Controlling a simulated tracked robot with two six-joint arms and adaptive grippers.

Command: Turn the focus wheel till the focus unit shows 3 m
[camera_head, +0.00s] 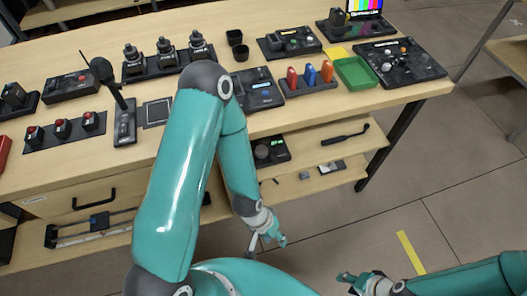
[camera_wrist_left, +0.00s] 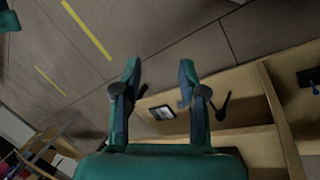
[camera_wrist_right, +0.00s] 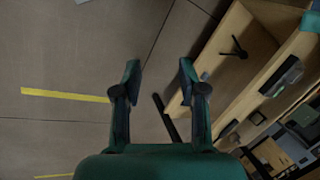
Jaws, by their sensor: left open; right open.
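A black unit with a round dark wheel (camera_head: 262,152) and a small green-lit display (camera_head: 277,142) sits on the shelf under the table in the head view; I take it for the focus unit (camera_head: 283,157). Its reading is too small to make out. My left arm passes close in front of its left side. My left gripper (camera_head: 269,241) is open and empty, below and in front of the shelf; its fingers also show in the left wrist view (camera_wrist_left: 160,85). My right gripper (camera_head: 353,284) is open and empty over the floor, farther from the unit; it shows in the right wrist view (camera_wrist_right: 158,85).
The tabletop above carries several control units, a green tray (camera_head: 356,73) and colored handles. A table leg (camera_head: 390,145) stands right. Floor in front is clear.

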